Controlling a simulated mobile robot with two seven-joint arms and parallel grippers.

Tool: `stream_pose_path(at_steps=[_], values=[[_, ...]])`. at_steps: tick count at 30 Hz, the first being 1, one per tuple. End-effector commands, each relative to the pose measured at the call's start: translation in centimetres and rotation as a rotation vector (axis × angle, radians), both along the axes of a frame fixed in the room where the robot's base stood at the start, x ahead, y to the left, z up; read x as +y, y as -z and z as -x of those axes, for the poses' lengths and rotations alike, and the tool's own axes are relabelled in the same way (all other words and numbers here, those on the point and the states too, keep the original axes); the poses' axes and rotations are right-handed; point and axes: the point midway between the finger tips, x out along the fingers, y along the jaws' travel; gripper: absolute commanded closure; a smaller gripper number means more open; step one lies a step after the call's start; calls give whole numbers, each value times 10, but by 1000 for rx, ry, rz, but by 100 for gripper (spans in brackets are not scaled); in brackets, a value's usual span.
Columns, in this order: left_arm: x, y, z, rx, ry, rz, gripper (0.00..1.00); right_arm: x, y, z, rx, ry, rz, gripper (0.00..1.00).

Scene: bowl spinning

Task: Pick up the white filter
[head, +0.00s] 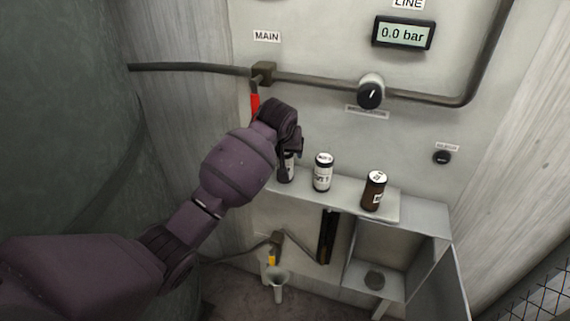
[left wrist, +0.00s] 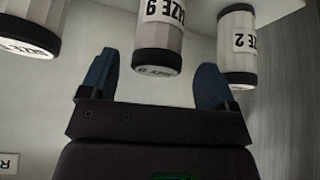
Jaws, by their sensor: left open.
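A white filter (head: 322,172) with a black band at its top stands upright on the shelf in the head view. A white filter (left wrist: 237,45) marked 2 is to the right, and another light filter (left wrist: 27,28) is to the left.
A brown filter (head: 374,190) stands at the right on the shelf (head: 420,212). An open metal box (head: 395,250) is below. A pipe (head: 320,82), a dial (head: 370,92) and a 0.0 bar display (head: 403,34) are on the wall.

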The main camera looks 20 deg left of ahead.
Motion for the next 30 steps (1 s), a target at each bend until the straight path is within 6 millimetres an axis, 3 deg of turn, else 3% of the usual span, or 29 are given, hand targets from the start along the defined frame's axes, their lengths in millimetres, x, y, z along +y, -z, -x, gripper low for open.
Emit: stream_pose_path(at_steps=[9,18,27,30], values=[[0,28,-19,1,0,-1,18,0,-1,2,8,1,-1,23],[0,30,-20,0,0,0,18,0,0,3,10,1,-1,23],[0,30,-20,0,0,0,64,0,-1,3,9,1,-1,23],[0,30,-20,0,0,0,74,0,-1,3,8,1,-1,23]])
